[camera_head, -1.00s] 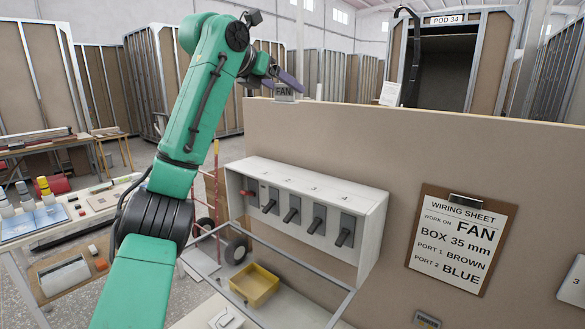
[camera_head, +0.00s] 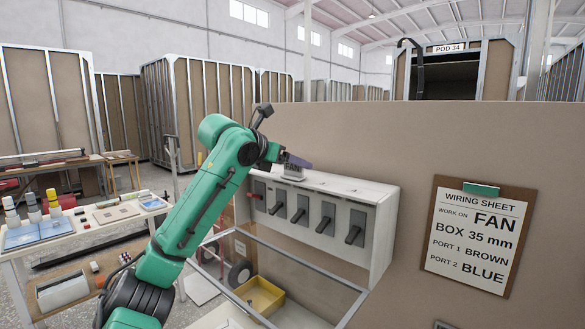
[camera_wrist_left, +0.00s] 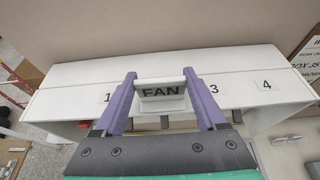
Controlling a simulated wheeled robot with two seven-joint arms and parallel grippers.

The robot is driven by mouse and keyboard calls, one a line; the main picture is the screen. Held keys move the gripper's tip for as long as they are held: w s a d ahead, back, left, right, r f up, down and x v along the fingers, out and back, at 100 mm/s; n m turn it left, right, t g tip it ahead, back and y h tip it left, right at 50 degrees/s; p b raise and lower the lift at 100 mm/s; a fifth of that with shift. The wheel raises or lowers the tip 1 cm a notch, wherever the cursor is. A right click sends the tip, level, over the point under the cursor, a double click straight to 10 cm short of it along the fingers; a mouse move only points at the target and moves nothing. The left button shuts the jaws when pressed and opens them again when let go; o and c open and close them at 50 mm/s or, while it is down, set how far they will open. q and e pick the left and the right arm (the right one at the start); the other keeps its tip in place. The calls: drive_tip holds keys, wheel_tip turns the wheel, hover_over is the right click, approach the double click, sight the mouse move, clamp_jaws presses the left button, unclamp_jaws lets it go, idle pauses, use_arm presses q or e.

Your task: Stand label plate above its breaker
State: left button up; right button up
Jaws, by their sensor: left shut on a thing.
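My left gripper (camera_head: 290,161) is shut on the FAN label plate (camera_head: 292,173), a small light plate with dark letters. In the left wrist view, the plate (camera_wrist_left: 161,92) sits upright between the purple fingers, over the top of the white breaker box (camera_wrist_left: 70,78). Numbers 1, 3 and 4 show on that top; the plate hides the spot between 1 and 3. In the head view the box (camera_head: 378,205) carries a row of dark breakers, such as one (camera_head: 300,210) below the plate. I cannot tell whether the plate touches the box top. My right gripper is not in view.
A wiring sheet (camera_head: 470,240) on the brown panel (camera_head: 420,140) reads FAN, BOX 35 mm, PORT 1 BROWN, PORT 2 BLUE. A yellow bin (camera_head: 262,295) sits below the box. A workbench (camera_head: 90,235) with parts stands at left.

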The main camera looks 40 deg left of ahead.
use_arm(q)
drive_tip(key=shift+a+f, duration=0.1)
drive_tip(key=shift+f, duration=0.1)
drive_tip(key=o, duration=1.4)
drive_tip(key=shift+w+a, duration=0.1)
drive_tip(key=shift+w, duration=0.1)
drive_tip(key=shift+s+r, duration=0.25)
drive_tip(key=b+v, duration=0.2)
drive_tip(key=v, duration=0.9)
drive_tip(key=shift+s, duration=0.25)
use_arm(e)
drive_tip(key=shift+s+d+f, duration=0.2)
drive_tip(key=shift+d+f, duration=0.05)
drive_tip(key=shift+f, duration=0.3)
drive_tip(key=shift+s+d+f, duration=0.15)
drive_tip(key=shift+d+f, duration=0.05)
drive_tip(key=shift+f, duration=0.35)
use_arm(q)
drive_tip(key=shift+r, duration=0.1)
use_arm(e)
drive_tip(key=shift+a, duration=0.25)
